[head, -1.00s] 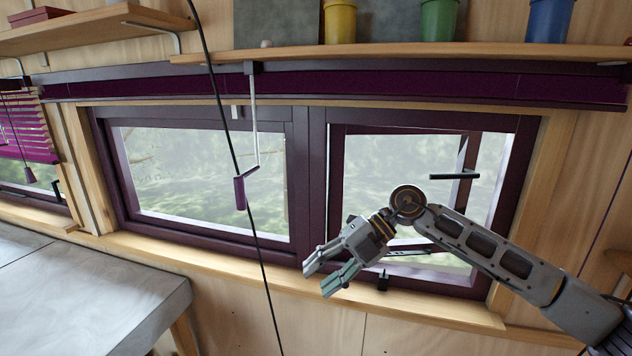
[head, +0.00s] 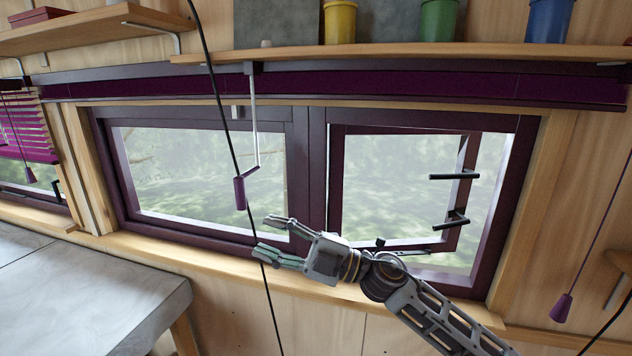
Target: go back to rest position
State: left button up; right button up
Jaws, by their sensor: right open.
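My right gripper (head: 268,240) is in front of the lower middle of the purple-framed window (head: 317,185). Its arm comes in from the lower right. Its two fingers point left and are spread apart with nothing between them. The right window sash (head: 336,190) stands open, with two black handles (head: 455,176) on its right side. A thin black cord (head: 225,130) hangs close to the fingers; I cannot tell whether they touch it. My left gripper is not in view.
A purple crank handle (head: 240,193) hangs above the gripper. A grey counter (head: 90,290) is at lower left. A wooden shelf (head: 400,54) with yellow, green and blue pots runs above the window. A purple pull-cord tassel (head: 561,308) hangs at right. The wall below the window is clear.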

jog(key=w+d+f+m+t+h, duration=0.4)
jog(key=d+m+t+h, duration=0.35)
jog(key=m, duration=0.35)
jog(key=w+d+f+m+t+h, duration=0.4)
jog(key=d+f+m+t+h, duration=0.15)
jog(key=m+t, duration=0.4)
jog(key=s+d+f+m+g+h, duration=0.2)
jog(key=d+f+m+g+h, duration=0.1)
jog(key=d+f, duration=0.3)
jog(key=s+d+f+m+g+h, duration=0.2)
jog(key=d+f+m+g+h, duration=0.15)
jog(key=f, duration=0.45)
jog(key=s+d+f+m+g+h, duration=0.1)
jog(key=s+d+f+g, duration=0.35)
jog(key=s+f, duration=0.6)
jog(key=s+d+f+g+h, duration=0.1)
jog(key=s+d+f+g, duration=0.35)
jog(key=s, duration=0.85)
notch_tip(320, 180, down, 36)
jog(key=s+a+f+g+b, duration=0.1)
jog(key=s+g+b, duration=0.1)
jog(key=s+d+f+b, duration=0.1)
jog(key=s+d+f, duration=0.1)
jog(key=s+f, duration=0.9)
jog(key=s+d+f+g+b, duration=0.1)
jog(key=s+d+f, duration=0.1)
jog(key=s+f, duration=0.9)
jog(key=shift+s+f, duration=0.15)
jog(key=shift+s, duration=0.25)
